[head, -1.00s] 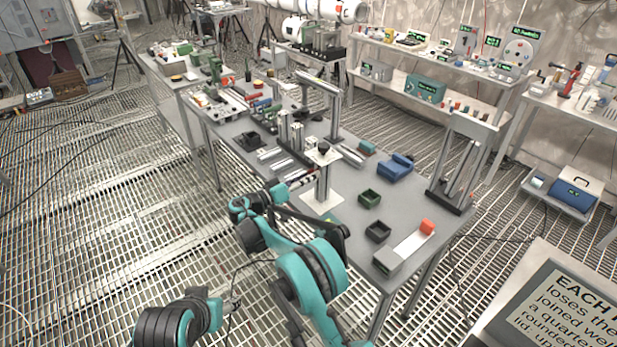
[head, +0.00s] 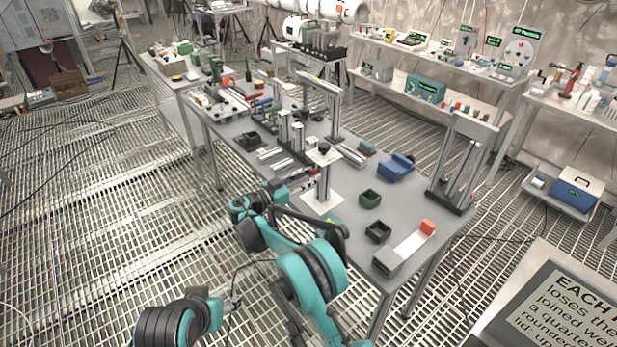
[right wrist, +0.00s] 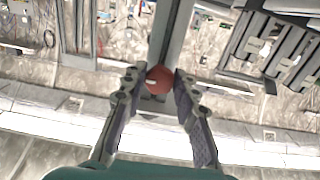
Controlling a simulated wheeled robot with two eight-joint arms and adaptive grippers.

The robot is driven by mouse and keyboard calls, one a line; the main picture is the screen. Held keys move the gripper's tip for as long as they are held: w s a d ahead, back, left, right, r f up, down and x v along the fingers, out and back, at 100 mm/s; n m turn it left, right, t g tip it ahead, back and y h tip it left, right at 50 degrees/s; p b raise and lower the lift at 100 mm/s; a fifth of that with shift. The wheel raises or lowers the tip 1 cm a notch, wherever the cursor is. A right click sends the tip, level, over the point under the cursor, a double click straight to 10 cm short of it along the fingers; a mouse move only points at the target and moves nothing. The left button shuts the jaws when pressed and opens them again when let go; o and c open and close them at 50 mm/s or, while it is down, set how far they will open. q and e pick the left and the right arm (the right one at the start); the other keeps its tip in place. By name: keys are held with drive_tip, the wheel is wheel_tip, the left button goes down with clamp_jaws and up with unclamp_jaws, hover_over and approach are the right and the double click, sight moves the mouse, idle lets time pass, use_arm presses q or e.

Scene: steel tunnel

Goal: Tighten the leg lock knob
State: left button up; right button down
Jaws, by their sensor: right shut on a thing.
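The leg lock knob (right wrist: 159,79) is a round, dark red knob with a small pale mark, seen in the right wrist view against a grey metal leg (right wrist: 173,35). My right gripper (right wrist: 159,84) has one finger on each side of the knob and is shut on it. In the head view, my right gripper (head: 304,181) is beside an upright grey post (head: 323,182) on a white base plate, and the knob is too small to make out. My left gripper (head: 232,303) is low at the left, off the table; its fingers are too small to read.
Grated floor lies open on the left.

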idle(0.3)
drive_tip(key=c, duration=1.2)
unclamp_jaws()
drive_tip(key=shift+o, duration=0.2)
drive_tip(key=shift+a, duration=0.1)
drive_tip(key=v, duration=1.2)
